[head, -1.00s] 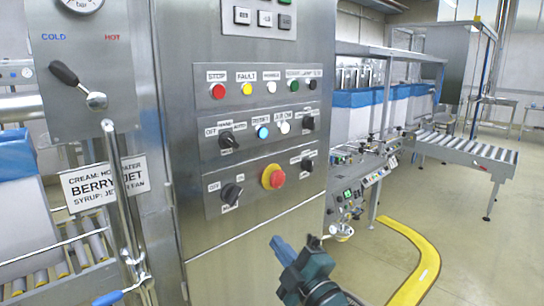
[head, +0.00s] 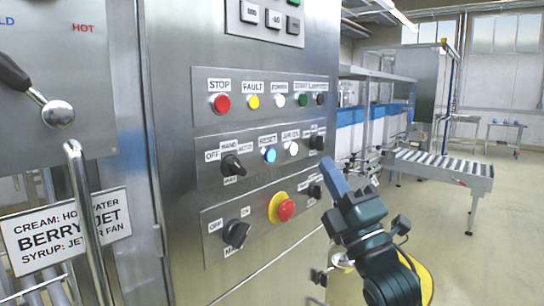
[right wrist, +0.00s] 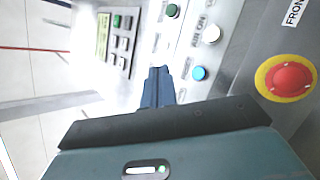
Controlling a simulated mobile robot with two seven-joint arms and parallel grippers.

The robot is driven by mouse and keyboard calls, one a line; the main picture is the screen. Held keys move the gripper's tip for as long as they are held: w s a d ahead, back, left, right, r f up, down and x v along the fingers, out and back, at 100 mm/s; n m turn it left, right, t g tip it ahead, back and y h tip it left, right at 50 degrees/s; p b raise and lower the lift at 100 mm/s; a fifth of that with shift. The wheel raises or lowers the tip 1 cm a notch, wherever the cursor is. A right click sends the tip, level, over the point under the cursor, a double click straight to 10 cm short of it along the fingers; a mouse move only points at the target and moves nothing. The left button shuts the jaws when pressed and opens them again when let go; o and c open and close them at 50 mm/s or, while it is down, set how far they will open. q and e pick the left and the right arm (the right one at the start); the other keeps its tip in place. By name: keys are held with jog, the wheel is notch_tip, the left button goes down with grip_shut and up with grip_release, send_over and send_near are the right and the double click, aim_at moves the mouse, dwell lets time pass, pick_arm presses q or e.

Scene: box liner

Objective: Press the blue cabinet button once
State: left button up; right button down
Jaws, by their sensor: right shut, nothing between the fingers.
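The blue button (head: 269,155) sits under the RESET label in the middle row of the steel cabinet's control panel (head: 190,150). It also shows in the right wrist view (right wrist: 199,73), just right of my fingertips. My right gripper (head: 331,172) is shut and empty, in front of the panel, to the right of the blue button and slightly lower in the head view. In the right wrist view its closed blue fingers (right wrist: 158,75) point at the panel. A gap seems to remain between fingertips and button. My left gripper is not in view.
A white button (head: 291,148) is right of the blue one, and a black selector knob (head: 232,166) is left. A red emergency stop (head: 286,210) on a yellow ring sits below. A lever handle (head: 84,200) stands at left. A roller conveyor (head: 440,167) lies at the right.

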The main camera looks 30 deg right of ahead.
aim_at(270, 155)
jog(key=shift+w, duration=0.1)
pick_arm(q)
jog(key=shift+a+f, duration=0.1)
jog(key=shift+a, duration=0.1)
pick_arm(e)
jog(key=w+a, duration=0.3)
jog(key=w, duration=0.5)
jog(key=shift+a, duration=0.2)
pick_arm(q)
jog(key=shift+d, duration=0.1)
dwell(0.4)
pick_arm(e)
jog(key=shift+w, duration=0.2)
dwell(1.1)
pick_arm(q)
jog(key=shift+p, duration=0.3)
pick_arm(e)
jog(key=shift+w+a+f, duration=0.1)
jog(key=shift+w+a, duration=0.05)
jog(key=shift+w, duration=0.1)
